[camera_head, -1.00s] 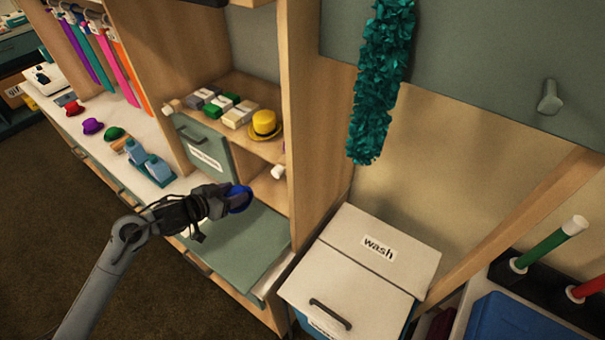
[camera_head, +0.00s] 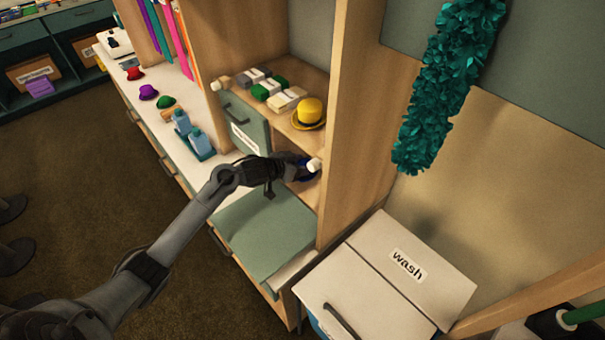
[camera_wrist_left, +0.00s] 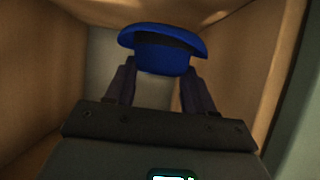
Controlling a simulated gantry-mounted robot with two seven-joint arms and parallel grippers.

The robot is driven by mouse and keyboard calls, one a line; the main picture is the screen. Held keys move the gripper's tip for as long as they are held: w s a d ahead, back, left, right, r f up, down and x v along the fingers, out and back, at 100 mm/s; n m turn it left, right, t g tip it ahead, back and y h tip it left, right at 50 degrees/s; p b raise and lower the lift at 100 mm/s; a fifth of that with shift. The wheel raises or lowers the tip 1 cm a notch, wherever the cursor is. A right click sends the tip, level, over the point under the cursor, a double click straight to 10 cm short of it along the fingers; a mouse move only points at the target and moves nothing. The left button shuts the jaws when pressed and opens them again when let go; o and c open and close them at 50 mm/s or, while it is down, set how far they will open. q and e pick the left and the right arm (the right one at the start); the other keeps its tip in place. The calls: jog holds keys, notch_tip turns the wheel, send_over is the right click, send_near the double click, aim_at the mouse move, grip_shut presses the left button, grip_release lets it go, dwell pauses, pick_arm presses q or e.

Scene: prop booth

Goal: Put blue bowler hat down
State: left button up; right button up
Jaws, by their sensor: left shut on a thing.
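The blue bowler hat is pinched between the fingers of my left gripper (camera_head: 291,167). In the head view only a small dark blue part of the hat (camera_head: 306,177) shows, behind a white knob and my gripper. In the left wrist view the hat (camera_wrist_left: 165,58) sits at the fingertips with its brim at the top, and my left gripper (camera_wrist_left: 160,80) is shut on it. The hat and fingers are inside a wooden compartment (camera_wrist_left: 245,55) below the shelf. Whether the hat touches the compartment floor cannot be told. My right gripper is not in view.
A yellow bowler hat (camera_head: 308,113) and several small boxes stand on the shelf above. A white knob (camera_head: 315,164) is close to my gripper. The green-grey opened panel (camera_head: 265,235) lies below my forearm. A white "wash" bin (camera_head: 420,285) stands to the right.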

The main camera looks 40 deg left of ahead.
pick_arm(q)
jog(key=shift+w+f, duration=0.2)
jog(key=shift+f, duration=0.05)
jog(key=shift+f+b, duration=0.4)
jog(key=shift+f, duration=1.55)
jog(key=o, duration=1.1)
jog(key=shift+c, duration=0.2)
jog(key=shift+s+r, duration=0.15)
jog(key=shift+s+r, duration=0.1)
jog(key=shift+s, duration=0.1)
jog(key=p+v, duration=0.2)
jog(key=v, duration=0.9)
jog(key=shift+s, duration=0.15)
